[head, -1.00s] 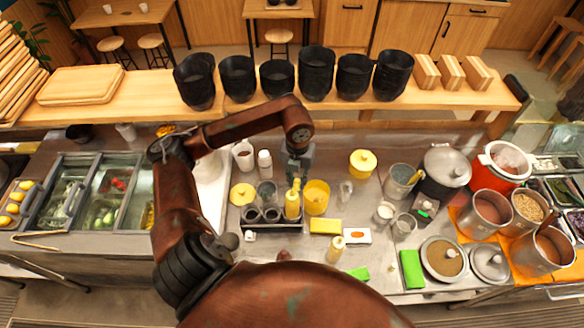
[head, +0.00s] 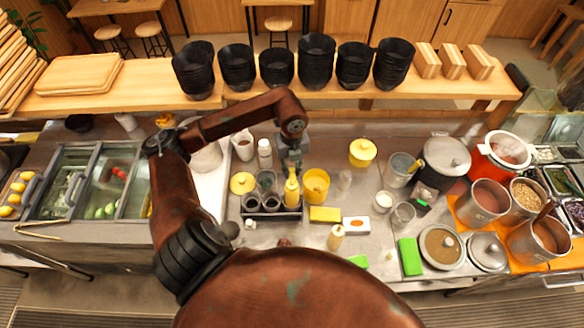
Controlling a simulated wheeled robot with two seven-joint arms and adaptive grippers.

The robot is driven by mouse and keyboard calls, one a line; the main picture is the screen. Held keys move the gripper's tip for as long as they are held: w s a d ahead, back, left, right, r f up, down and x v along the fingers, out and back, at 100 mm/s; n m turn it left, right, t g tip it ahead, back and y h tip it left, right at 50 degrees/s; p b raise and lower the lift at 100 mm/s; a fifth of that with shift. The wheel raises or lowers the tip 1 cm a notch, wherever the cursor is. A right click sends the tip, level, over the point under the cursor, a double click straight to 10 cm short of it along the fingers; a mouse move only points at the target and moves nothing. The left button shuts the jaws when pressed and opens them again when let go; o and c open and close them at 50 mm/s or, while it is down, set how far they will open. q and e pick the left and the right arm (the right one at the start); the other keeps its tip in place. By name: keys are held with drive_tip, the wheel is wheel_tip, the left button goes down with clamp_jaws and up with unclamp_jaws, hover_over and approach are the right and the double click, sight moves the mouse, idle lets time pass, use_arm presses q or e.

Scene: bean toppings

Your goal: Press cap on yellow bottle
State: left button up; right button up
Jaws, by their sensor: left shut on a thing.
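The yellow bottle (head: 292,193) stands upright in a dark rack (head: 272,214), at its right end beside dark cups. My left gripper (head: 292,167) points down from above, right at the bottle's narrow yellow top. It is shut on that top part; the fingers are small here, and I cannot tell cap from nozzle. My right gripper is not in view.
A yellow open tub (head: 316,186) stands close right of the rack, and a yellow lidded tub (head: 243,184) to its left. A white bottle (head: 265,154) stands behind. Steel pots (head: 483,201) fill the right side.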

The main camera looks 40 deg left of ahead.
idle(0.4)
use_arm(q)
drive_tip(key=shift+f, duration=0.1)
drive_tip(key=shift+f+b, duration=0.15)
drive_tip(key=shift+b, duration=0.2)
idle(0.3)
drive_tip(key=shift+f+b, duration=0.35)
drive_tip(key=shift+f, duration=0.1)
drive_tip(key=shift+f+b, duration=0.65)
drive_tip(key=shift+f, duration=0.15)
drive_tip(key=shift+f, duration=0.15)
